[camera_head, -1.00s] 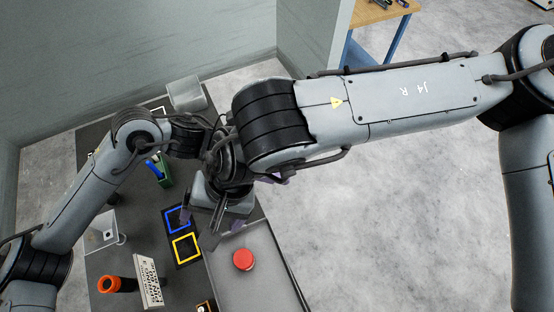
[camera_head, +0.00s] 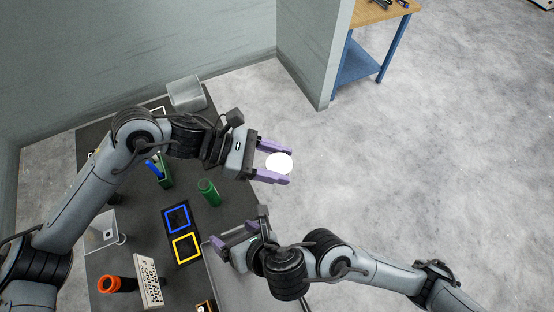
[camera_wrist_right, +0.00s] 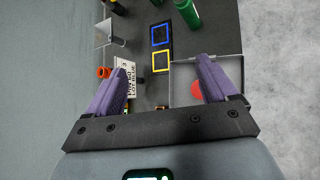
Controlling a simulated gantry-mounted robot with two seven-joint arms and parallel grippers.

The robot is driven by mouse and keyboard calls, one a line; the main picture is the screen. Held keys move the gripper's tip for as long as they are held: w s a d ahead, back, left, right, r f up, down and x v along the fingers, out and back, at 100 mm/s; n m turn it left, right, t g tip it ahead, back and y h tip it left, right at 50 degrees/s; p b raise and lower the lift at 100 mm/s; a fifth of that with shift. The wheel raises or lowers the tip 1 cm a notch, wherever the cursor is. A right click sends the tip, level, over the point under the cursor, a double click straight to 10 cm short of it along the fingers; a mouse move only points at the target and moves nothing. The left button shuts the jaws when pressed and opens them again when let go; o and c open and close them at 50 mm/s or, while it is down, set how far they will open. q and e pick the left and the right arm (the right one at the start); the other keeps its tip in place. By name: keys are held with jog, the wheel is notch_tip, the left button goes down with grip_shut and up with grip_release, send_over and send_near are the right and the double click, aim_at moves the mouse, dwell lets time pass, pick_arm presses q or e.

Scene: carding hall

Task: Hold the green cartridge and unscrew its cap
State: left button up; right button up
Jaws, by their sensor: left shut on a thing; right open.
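A green cartridge (camera_head: 209,193) is on the dark table, apart from both grippers. Its green body also shows at the top edge of the right wrist view (camera_wrist_right: 188,12). My left gripper (camera_head: 276,164), with purple fingers, is shut on a round white thing (camera_head: 279,161) out past the table's right edge. It may be the cap, but I cannot tell for sure. My right gripper (camera_head: 238,228) is over the grey tray, below the cartridge in the head view. In the right wrist view its fingers (camera_wrist_right: 163,65) are wide apart with nothing between them.
Blue (camera_head: 177,219) and yellow (camera_head: 186,248) square frames lie left of the grey tray (camera_head: 216,277). A red button (camera_wrist_right: 198,89) is in the tray.

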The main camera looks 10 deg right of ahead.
jog(key=d+f+m+h, duration=0.35)
jog(key=d+m, duration=1.05)
jog(key=m, duration=0.8)
pick_arm(q)
jog(key=shift+s+f, duration=0.1)
jog(key=shift+f, duration=0.1)
jog(key=s+f+n+t, duration=0.3)
jog(key=f+n+t, duration=0.25)
jog(key=f, duration=0.85)
jog(key=shift+w+a+f+n+t+y, duration=0.3)
jog(key=shift+w+a+n+t+y, duration=2.1)
jog(key=shift+a, duration=2.15)
jog(key=shift+w+a+f+n+t+y, duration=0.35)
jog(key=shift+w+a+n+t+y, duration=1.5)
jog(key=shift+a+n, duration=1.85)
jog(key=shift+w+a+f+n+t+y, duration=0.3)
jog(key=shift+w+a+n+t+y, duration=1.85)
jog(key=shift+a, duration=3.2)
pick_arm(e)
jog(key=s+d+f+m+g+h, duration=0.1)
jog(key=s+d+f+m, duration=0.2)
jog(key=d+m, duration=0.3)
jog(key=s+d+f+m+g+h, duration=0.1)
jog(key=s+d+f+m+g, duration=0.1)
jog(key=d+m, duration=0.5)
jog(key=shift+s+d+f+m+g, duration=0.3)
jog(key=shift+s+f+m, duration=0.35)
jog(key=shift+s, duration=0.25)
